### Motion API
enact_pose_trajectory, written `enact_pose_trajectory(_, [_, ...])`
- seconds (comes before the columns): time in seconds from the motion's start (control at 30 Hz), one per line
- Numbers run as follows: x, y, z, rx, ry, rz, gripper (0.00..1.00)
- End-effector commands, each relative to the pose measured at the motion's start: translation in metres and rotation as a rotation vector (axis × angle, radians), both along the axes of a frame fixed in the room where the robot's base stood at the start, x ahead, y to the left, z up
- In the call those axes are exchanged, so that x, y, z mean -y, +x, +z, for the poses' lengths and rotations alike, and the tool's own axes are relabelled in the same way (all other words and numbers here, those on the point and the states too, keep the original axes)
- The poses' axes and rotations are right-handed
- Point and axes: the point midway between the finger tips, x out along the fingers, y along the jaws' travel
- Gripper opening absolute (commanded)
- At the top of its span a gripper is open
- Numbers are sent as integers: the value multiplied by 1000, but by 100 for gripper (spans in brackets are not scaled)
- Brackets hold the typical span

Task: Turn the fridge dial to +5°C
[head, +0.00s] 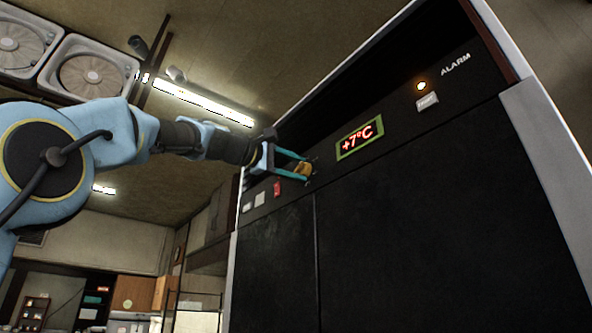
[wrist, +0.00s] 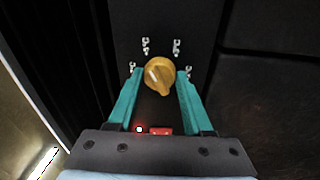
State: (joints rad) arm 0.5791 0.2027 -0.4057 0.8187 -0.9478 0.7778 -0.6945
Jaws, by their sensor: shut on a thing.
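The fridge dial (wrist: 158,74) is a yellow-orange round knob on the dark panel, with white markings around it in the wrist view. My gripper (wrist: 160,82) has its two teal fingers on either side of the dial, shut on it. In the head view my gripper (head: 306,167) reaches the panel from the left, with the dial (head: 301,171) partly hidden between the fingers. The display (head: 360,138) to the right of the dial reads +7°C in red inside a green frame.
A red switch (head: 278,188) and pale switches (head: 260,199) sit left of the dial. A lit orange lamp (head: 421,86), a pale button (head: 427,102) and the ALARM label are further right. Dark fridge doors (head: 430,220) lie below the panel.

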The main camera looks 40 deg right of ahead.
Motion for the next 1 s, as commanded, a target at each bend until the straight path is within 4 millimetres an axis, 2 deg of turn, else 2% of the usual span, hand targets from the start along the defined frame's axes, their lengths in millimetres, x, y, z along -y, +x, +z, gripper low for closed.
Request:
enact_pose_trajectory(0.4, [0, 0, -1, 7, 1, -1, 0])
enact_pose_trajectory(0.43, [0, 0, -1, 6, 1, -1, 52])
enact_pose_trajectory(0.7, [0, 0, 0, 6, 0, -2, 80])
enact_pose_trajectory(1.0, [-3, 0, -2, 7, 0, 1, 80])
